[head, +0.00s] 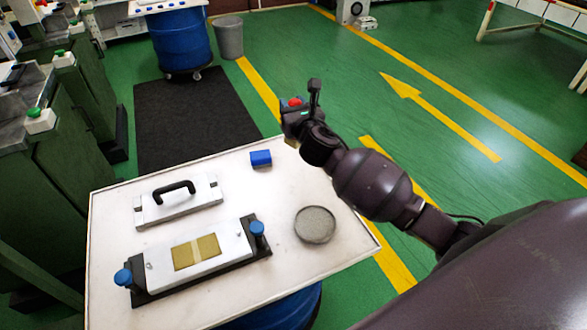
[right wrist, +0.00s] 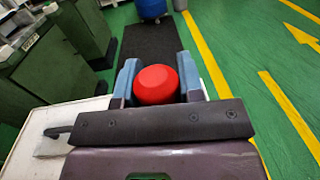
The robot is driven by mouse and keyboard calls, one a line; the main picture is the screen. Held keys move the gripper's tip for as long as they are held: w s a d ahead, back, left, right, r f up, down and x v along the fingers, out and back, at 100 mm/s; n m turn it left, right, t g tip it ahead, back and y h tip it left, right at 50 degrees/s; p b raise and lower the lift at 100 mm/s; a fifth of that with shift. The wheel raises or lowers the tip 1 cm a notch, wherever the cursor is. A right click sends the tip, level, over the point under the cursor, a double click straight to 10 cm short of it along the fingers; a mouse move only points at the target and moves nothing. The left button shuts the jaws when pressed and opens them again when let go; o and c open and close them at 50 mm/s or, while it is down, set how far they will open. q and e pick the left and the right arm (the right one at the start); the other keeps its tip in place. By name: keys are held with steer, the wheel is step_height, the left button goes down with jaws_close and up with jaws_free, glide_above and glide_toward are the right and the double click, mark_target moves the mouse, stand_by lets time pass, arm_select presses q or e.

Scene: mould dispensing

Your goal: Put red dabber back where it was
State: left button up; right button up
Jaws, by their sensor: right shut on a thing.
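The red dabber (right wrist: 156,85) is round and held between the two fingers of my right gripper (right wrist: 159,84) in the right wrist view. In the head view my right gripper (head: 296,116) is raised near the table's far right corner, and a bit of the red dabber (head: 295,102) shows at it. The dabber's lower part is hidden. My left gripper is not in view.
The white table (head: 262,205) carries a blue block (head: 261,158), a round grey dish (head: 315,225), a plate with a black handle (head: 178,200) and a mould with blue knobs (head: 195,262). A blue barrel (head: 182,40), grey bin (head: 229,38) and dark mat (head: 190,120) lie beyond.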

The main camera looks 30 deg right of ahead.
step_height(320, 180, down, 9)
steer(key=b, duration=0.2)
steer(key=shift+a+r+b, duration=0.1)
steer(key=shift+b, duration=0.25)
step_height(320, 180, down, 9)
steer(key=b, duration=0.4)
steer(key=o, duration=0.5)
steer(key=shift+f+b, duration=0.2)
steer(key=shift+b, duration=0.1)
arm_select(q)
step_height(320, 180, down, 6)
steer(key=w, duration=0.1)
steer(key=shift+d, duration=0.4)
arm_select(e)
steer(key=o, duration=0.4)
steer(key=shift+r, duration=0.1)
